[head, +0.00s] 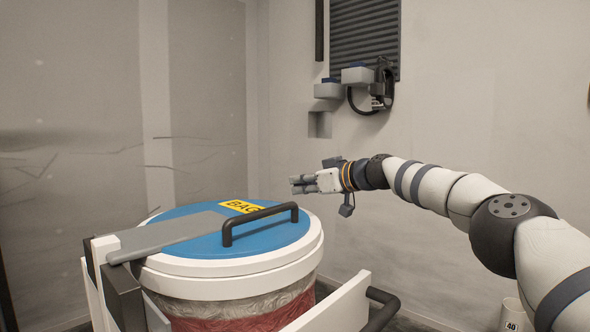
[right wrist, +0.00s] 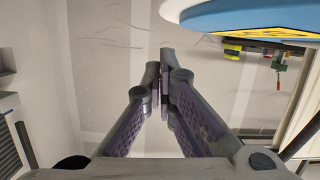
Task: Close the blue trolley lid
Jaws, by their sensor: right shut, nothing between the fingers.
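The blue trolley lid (head: 275,232) lies across the top of the round trolley bin in the head view. It has a white rim, a black bar handle (head: 260,222), a yellow label (head: 241,206) and a grey hinge arm on its left. Its rim lies close over the bin's white ring (head: 232,284), with no clear gap visible. My right gripper (head: 292,184) is shut and empty, behind and above the lid's right side, apart from it. In the right wrist view the shut fingertips (right wrist: 160,82) show, with the lid's edge (right wrist: 245,22) at upper right. My left gripper is out of view.
The trolley's white side panel (head: 330,305) and black push handle (head: 380,310) stand at the front right. A wall unit with grey boxes and a cable (head: 358,76) is on the back wall. A white container (head: 515,315) stands at lower right. The space around my right gripper is clear.

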